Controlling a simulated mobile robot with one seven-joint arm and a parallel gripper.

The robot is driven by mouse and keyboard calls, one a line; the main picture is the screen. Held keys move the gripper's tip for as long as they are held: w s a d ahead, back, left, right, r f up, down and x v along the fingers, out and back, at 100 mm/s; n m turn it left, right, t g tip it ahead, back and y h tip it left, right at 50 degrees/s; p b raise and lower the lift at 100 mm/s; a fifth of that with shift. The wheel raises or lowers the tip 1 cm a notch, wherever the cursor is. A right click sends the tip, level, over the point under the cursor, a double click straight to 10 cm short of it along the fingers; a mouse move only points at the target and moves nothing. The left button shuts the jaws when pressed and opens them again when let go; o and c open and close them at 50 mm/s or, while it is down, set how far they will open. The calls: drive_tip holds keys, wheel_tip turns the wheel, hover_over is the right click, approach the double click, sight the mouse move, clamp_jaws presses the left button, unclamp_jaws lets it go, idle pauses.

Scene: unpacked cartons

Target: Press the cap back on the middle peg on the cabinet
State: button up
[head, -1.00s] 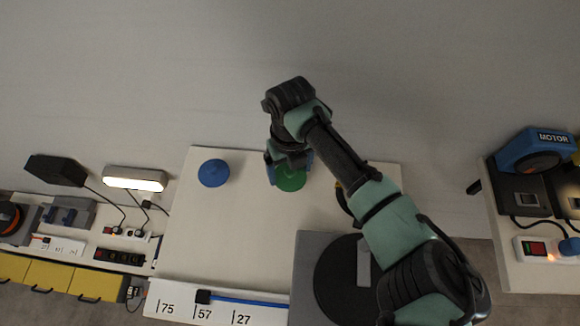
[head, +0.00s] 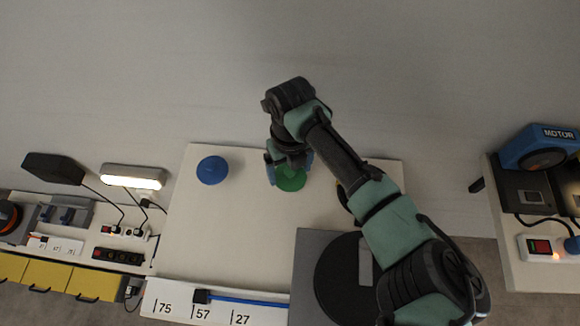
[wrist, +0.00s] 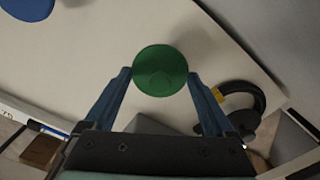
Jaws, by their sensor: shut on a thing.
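The cabinet's (head: 225,235) pale top lies below my arm. A round green cap (head: 291,179) is at my gripper (head: 290,168), near the far edge of the cabinet top. In the wrist view the cap (wrist: 160,70) sits between the tips of my two blue fingers (wrist: 160,80), which are shut on it from both sides. Its upper face looks roughly level with the top. What is under the cap is hidden, so I cannot tell if it sits on a peg. A blue round cap (head: 212,170) stands to the left, apart from my gripper.
A black curved object with a yellow part (wrist: 245,100) lies right of the green cap, partly behind my arm in the head view. A numbered strip with a blue bar (head: 245,300) runs along the near edge. The cabinet top between is clear.

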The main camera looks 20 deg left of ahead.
drive_tip(key=shift+f, duration=0.15)
drive_tip(key=o, duration=1.2)
drive_tip(key=shift+c, duration=0.2)
drive_tip(key=shift+r, duration=0.2)
drive_tip(key=shift+r+p, duration=2.75)
drive_tip(key=shift+r, duration=0.6)
